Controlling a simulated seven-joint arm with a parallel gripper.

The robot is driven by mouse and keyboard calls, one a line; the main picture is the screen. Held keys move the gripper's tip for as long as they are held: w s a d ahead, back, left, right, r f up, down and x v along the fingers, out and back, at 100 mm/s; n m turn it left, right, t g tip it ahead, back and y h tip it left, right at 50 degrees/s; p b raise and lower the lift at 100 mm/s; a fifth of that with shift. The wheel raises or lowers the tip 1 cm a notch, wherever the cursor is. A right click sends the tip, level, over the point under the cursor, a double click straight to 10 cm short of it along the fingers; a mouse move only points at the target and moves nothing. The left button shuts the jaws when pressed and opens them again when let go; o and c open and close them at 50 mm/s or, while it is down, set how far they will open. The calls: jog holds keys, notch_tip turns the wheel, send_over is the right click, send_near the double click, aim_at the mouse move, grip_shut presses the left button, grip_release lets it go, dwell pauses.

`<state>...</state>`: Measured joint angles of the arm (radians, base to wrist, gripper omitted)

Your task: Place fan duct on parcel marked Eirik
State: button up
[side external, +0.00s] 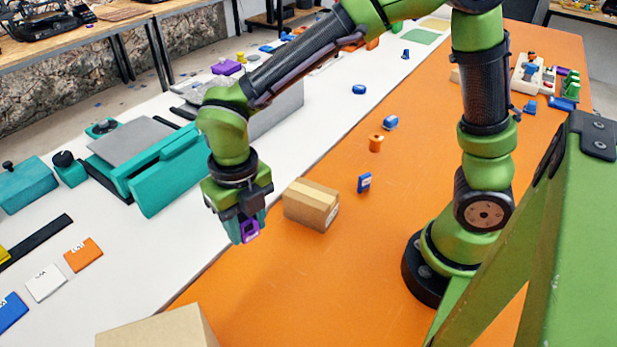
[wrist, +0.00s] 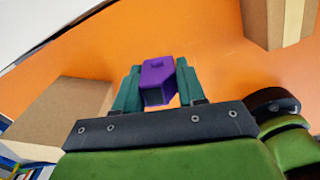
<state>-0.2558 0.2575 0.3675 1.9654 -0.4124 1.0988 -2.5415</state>
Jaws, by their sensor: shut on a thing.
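A purple fan duct (wrist: 157,78) is held between the two teal fingers of my gripper (side external: 245,226). In the side external view the purple duct (side external: 250,231) shows at the fingertips, above the orange table near its left edge. A cardboard parcel (side external: 311,204) with a label on its right end sits just right of my gripper. Another cardboard parcel (side external: 158,331) is at the bottom edge, partly cut off. Both parcels also show in the wrist view, one at the upper right (wrist: 276,22) and one at the left (wrist: 66,108). I cannot read a name on either.
Blue parts (side external: 364,183) and an orange spool-shaped part (side external: 376,142) lie on the orange table (side external: 300,290). A teal printer (side external: 165,170) stands on the white table at left. Orange, white and blue labelled cards (side external: 84,254) lie nearby.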

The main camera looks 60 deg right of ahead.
jog(key=w+d+r+m, duration=0.25)
jog(key=d+m, duration=0.45)
jog(key=d, duration=0.4)
jog(key=m, duration=0.8)
send_near(311, 192)
jog(key=shift+m, duration=0.3)
jog(key=shift+f, duration=3.25)
jog(key=shift+f, duration=0.1)
jog(key=o, duration=1)
